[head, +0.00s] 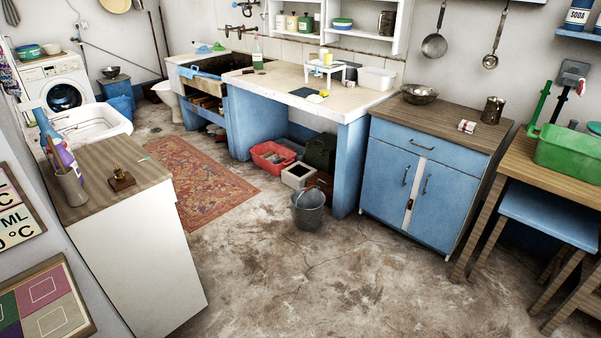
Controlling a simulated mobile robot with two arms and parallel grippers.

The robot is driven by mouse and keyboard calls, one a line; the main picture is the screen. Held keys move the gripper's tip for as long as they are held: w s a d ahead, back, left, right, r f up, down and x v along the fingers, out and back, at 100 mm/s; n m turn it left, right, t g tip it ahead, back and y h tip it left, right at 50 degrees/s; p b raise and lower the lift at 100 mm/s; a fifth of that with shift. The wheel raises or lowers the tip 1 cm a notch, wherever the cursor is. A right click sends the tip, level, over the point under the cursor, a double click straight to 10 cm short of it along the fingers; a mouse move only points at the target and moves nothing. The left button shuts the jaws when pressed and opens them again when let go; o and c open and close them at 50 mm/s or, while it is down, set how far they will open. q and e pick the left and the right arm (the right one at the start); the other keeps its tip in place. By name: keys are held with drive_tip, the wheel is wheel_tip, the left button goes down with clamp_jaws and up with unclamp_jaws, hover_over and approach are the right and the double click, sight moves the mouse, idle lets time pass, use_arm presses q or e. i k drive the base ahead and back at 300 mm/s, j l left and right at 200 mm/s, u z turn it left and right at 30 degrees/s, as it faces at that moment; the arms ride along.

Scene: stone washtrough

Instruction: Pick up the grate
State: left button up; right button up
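I cannot make out a grate anywhere in the head view; it may be hidden or too small to tell. The stone washtrough (237,62) stands at the back, its inside dark and mostly hidden by the angle. A blue item (190,72) lies on its left part, and a green bottle (257,52) stands by it. Neither of my grippers is in view.
A grey bucket (308,213) stands on the floor before the blue counter legs. A red basin (271,157) sits under the counter. A white cabinet (137,250) is near left, a blue cabinet (420,185) right. The middle floor and patterned rug (200,180) are clear.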

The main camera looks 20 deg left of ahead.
sight(297, 168)
drive_tip(key=i+j, duration=0.25)
drive_tip(key=i, duration=0.2)
drive_tip(key=i+j, duration=0.25)
drive_tip(key=i, duration=0.15)
drive_tip(key=i+j, duration=1.2)
drive_tip(key=j, duration=0.2)
drive_tip(key=i+j, duration=1.2)
drive_tip(key=j, duration=0.15)
drive_tip(key=z, duration=0.05)
